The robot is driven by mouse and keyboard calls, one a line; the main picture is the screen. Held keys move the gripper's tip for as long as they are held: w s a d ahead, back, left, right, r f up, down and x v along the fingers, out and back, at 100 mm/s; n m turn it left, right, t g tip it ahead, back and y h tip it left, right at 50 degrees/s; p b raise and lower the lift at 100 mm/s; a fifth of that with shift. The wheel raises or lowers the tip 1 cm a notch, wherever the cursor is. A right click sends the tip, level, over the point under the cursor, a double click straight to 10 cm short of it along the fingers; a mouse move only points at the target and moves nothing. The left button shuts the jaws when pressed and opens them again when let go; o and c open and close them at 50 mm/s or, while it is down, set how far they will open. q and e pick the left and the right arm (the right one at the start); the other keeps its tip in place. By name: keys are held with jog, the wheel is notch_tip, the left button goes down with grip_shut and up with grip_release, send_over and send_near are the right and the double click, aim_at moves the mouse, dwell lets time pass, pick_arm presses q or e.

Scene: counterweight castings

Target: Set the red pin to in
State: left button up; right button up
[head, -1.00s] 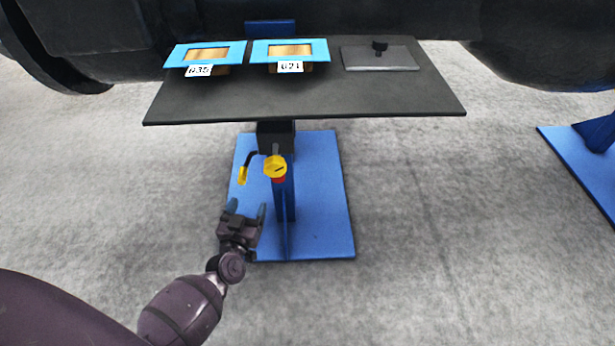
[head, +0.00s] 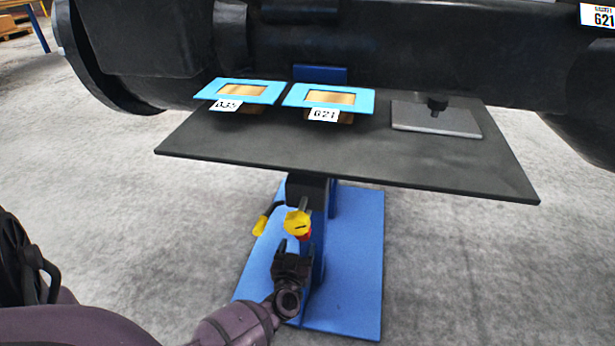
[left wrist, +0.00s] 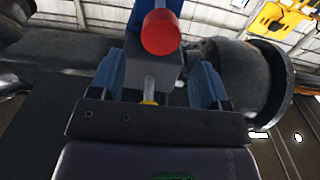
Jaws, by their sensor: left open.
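The red pin (head: 305,236) shows as a small red end under a yellow round part (head: 297,222), on the stand below the table. In the left wrist view the red pin (left wrist: 161,32) is a large red round end, ahead of and between my fingers. My left gripper (head: 293,247) is open and empty, just below the pin in the head view. Its two blue fingers frame a grey block in the left wrist view (left wrist: 157,78); I see no contact with the pin. My right gripper is not in view.
A yellow-ended lever (head: 261,224) sticks out left of the pin. The dark tabletop (head: 350,165) overhangs the pin and carries two blue-framed plates (head: 290,95) and a grey plate (head: 420,117). The blue base (head: 355,270) lies below; open floor surrounds it.

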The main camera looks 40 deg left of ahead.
pick_arm(q)
jog(key=x, duration=0.2)
jog(key=b+x, duration=0.1)
jog(key=x, duration=0.1)
jog(key=b+x, duration=0.1)
jog(key=x, duration=0.1)
jog(key=shift+w+a+f, duration=0.15)
jog(key=shift+w+f, duration=0.1)
jog(key=shift+f, duration=0.1)
jog(key=shift+w+a+r, duration=0.2)
jog(key=shift+w+a, duration=0.2)
jog(key=shift+w, duration=0.25)
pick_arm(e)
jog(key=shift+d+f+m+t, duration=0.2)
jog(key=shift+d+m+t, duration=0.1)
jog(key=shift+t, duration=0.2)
pick_arm(q)
jog(key=c, duration=1.3)
jog(key=x, duration=0.4)
jog(key=shift+w+a, duration=0.15)
jog(key=shift+w, duration=0.2)
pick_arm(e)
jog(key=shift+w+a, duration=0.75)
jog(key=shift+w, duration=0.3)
